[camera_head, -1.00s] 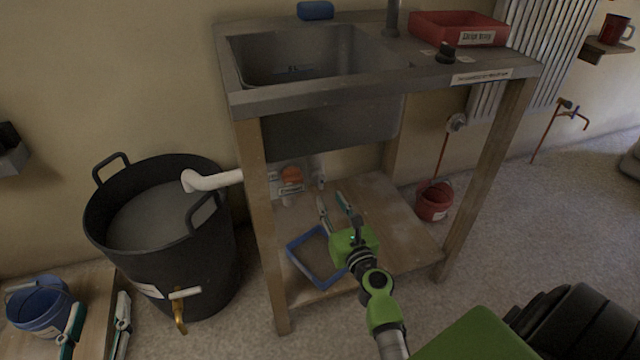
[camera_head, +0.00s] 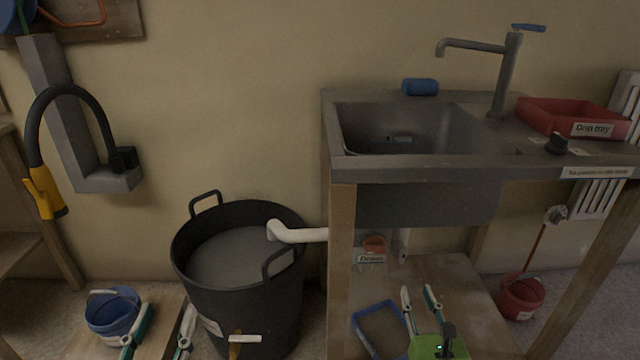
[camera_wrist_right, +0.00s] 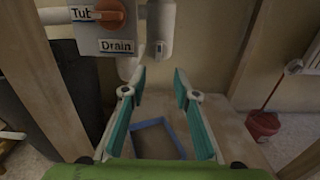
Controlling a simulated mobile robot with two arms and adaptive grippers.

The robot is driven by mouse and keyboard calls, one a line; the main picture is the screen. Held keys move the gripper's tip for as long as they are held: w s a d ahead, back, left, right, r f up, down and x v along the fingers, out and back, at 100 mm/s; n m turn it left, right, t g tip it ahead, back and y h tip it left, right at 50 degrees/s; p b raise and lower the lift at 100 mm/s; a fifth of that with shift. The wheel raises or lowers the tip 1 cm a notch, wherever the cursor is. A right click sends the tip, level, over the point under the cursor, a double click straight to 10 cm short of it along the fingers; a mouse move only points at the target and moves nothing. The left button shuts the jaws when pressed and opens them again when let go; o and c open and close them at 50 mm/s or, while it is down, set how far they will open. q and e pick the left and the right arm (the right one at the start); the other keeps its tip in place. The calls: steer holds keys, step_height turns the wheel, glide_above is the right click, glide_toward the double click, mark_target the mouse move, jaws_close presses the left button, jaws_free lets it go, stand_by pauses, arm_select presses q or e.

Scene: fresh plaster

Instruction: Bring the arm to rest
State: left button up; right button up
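My right gripper (camera_head: 420,299) is at the lower shelf under the sink in the head view, its two teal-padded fingers apart with nothing between them. In the right wrist view the right gripper (camera_wrist_right: 160,92) is open, pointing at the pipes and the labelled orange valve (camera_wrist_right: 98,14) below the sink. My left gripper (camera_head: 160,335) is at the lower left of the head view, by the blue bucket (camera_head: 112,314). Its two fingers stand well apart and hold nothing that I can see.
A sink bench (camera_head: 341,230) stands right of a black tub (camera_head: 236,305) of grey liquid, with a white pipe (camera_head: 300,235) between them. A blue-rimmed tray (camera_head: 378,304) lies on the shelf (camera_head: 455,285). A red bucket (camera_head: 520,298) stands at right. A red drip tray (camera_head: 570,118) is on the bench top.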

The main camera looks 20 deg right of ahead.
steer(key=shift+a+f, duration=0.25)
steer(key=shift+f, duration=0.05)
glide_toward(403, 260)
steer(key=a+x, duration=0.1)
steer(key=x, duration=0.6)
steer(key=shift+w+d+r+p, duration=0.15)
steer(key=shift+d+p, duration=0.15)
steer(key=shift+d, duration=0.15)
steer(key=shift+w+d, duration=0.2)
steer(key=shift+w, duration=0.5)
arm_select(q)
steer(key=f, duration=0.1)
steer(key=f+g, duration=0.1)
steer(key=f, duration=0.1)
steer(key=shift+s+a+f+y, duration=0.15)
steer(key=shift+s+a+y, duration=0.05)
steer(key=shift+a+y, duration=0.1)
